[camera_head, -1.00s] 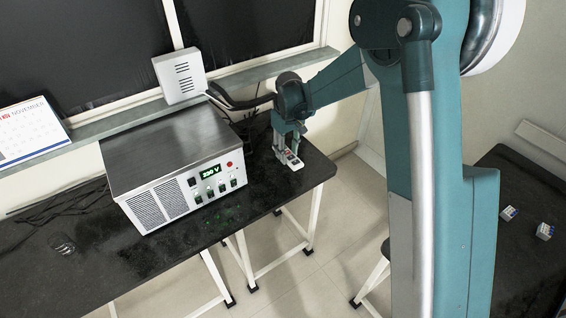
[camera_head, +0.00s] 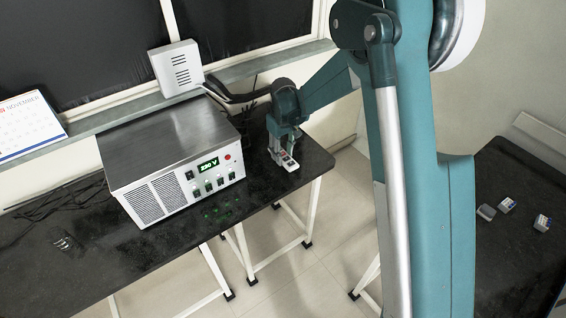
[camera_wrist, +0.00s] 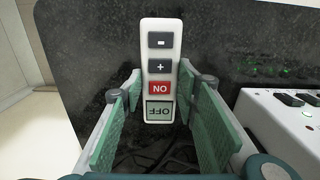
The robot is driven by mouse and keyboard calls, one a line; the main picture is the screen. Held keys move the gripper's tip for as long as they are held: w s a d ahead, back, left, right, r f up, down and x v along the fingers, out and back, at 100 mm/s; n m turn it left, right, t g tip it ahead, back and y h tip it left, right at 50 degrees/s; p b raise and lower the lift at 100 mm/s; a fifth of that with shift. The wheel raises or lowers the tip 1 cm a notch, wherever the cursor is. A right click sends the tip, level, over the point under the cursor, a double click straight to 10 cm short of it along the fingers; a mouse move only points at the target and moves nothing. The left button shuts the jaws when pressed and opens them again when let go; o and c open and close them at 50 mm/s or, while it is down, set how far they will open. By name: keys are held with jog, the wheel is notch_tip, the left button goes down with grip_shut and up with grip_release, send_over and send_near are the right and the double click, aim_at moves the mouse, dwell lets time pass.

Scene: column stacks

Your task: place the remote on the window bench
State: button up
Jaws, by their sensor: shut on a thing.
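The remote (camera_head: 285,161) is a slim white handset with two grey buttons, a red button and a grey-green one. It also shows in the wrist view (camera_wrist: 161,72), standing lengthwise up the picture between the green finger pads. My gripper (camera_head: 283,144) is shut on the remote, with a finger on each side; it also shows in the wrist view (camera_wrist: 159,95). Both are at the right end of the black window bench (camera_head: 140,235). The remote is on or very close to the bench top; I cannot tell whether it touches.
A metal power supply (camera_head: 172,155) with a green display stands just left of my gripper. Dark cables lie behind it. The sill holds a white box (camera_head: 176,68) and a calendar (camera_head: 27,124). Another black bench (camera_head: 515,250) at right carries several small items.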

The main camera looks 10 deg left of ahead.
jog(key=shift+f, duration=0.6)
jog(key=shift+f, duration=0.1)
jog(key=shift+f, duration=1.8)
jog(key=shift+f+b, duration=0.2)
jog(key=shift+b, duration=0.2)
jog(key=o, duration=0.9)
jog(key=shift+o, duration=0.2)
jog(key=shift+r, duration=0.2)
notch_tip(320, 180, up, 12)
jog(key=shift+r+p, duration=0.1)
jog(key=shift+p, duration=0.65)
